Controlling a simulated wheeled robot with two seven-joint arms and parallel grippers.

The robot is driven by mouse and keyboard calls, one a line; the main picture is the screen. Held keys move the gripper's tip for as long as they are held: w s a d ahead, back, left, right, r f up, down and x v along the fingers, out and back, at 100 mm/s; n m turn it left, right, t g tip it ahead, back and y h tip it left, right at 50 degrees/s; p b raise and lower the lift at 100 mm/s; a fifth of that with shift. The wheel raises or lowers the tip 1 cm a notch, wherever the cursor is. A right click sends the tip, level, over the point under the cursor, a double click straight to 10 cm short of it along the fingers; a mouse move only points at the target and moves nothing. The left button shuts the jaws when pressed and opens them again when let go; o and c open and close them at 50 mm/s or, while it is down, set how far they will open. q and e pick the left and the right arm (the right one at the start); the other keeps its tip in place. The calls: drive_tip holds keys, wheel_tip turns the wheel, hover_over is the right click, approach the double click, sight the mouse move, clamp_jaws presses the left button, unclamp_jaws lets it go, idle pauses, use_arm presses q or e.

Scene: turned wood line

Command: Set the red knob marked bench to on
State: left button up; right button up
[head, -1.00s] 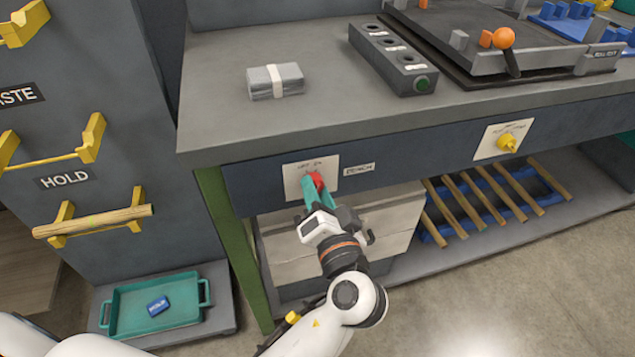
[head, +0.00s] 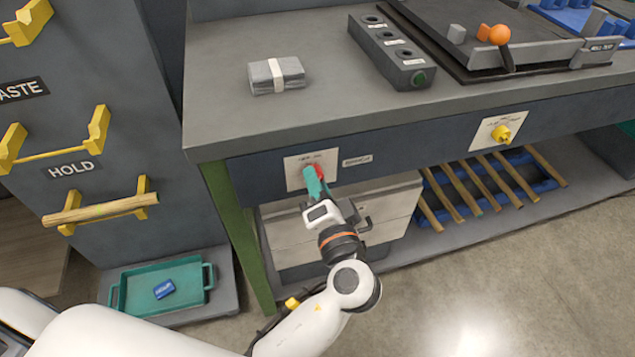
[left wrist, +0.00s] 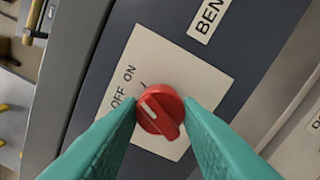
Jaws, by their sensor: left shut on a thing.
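The red knob (head: 319,170) sits on a pale plate (head: 293,180) on the bench front, left of centre in the head view. In the left wrist view the knob (left wrist: 163,118) is round with a raised grip and a pale line on its upper left side. The plate there reads OFF and ON, and a partly cut-off BEN label (left wrist: 208,18) lies beside it. I cannot tell exactly which word the line points at. My left gripper (left wrist: 162,108) is shut on the knob, a teal finger on either side. My right gripper is not in view.
A yellow knob (head: 502,133) is on another plate farther right on the bench front. A grey wrapped bundle (head: 276,75) and a socketed block (head: 392,55) lie on the bench top. Pale drawers (head: 290,235) stand below my gripper. A teal tray (head: 135,300) lies low at left.

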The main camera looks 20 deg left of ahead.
use_arm(q)
drive_tip(key=o, duration=1)
drive_tip(key=v, duration=1.2)
